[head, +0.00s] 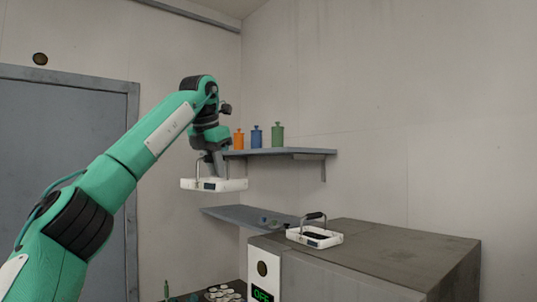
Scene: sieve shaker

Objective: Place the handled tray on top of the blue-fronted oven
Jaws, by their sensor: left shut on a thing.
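My left gripper (216,160) is shut on the handle of a white handled tray (230,185). The tray hangs about level in the air, in front of the wall shelves, with a dark label on its front. A second white tray (336,240) with a dark raised handle and dark contents stands on top of a large grey-brown cabinet (400,250) at the lower right. The cabinet has a pale front panel with a green lit display (262,295). I see no clearly blue front on it, so I cannot tell whether it is the oven. My right gripper is out of view.
An upper shelf (300,151) holds orange, blue and green bottles close behind the held tray. A lower shelf (235,214) carries small items. Several pale round pieces (222,294) lie at the bottom. The cabinet top is bare right of the second tray. A grey door (70,130) is at left.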

